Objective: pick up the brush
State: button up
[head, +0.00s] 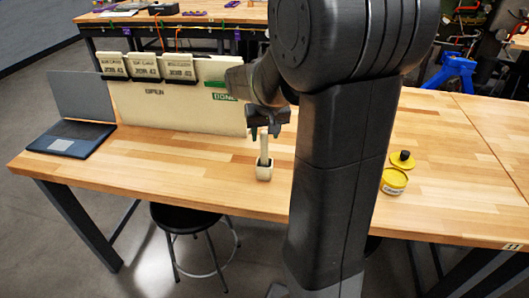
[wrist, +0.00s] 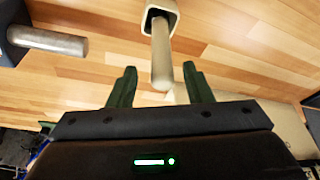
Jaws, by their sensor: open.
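The brush (head: 264,147) stands upright in a small pale cup (head: 264,172) on the wooden workbench, and only its light handle shows above the rim. In the wrist view the brush handle (wrist: 162,65) points out of the cup (wrist: 172,8) toward my gripper. My gripper (head: 264,132) is above the cup, by the top of the handle. In the wrist view my gripper (wrist: 159,70) is open, with the handle's end in line with the gap between its two green fingers. Whether a finger touches the handle cannot be told. The bristles are hidden in the cup.
An open laptop (head: 75,135) sits at the left. A yellow tin (head: 393,182) and its lid (head: 402,160) are at the right. The bench (head: 190,175) is clear left of the cup.

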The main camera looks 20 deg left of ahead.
aim_at(264, 141)
jog(key=shift+s+x, duration=0.2)
jog(key=shift+x, duration=1.75)
grip_shut()
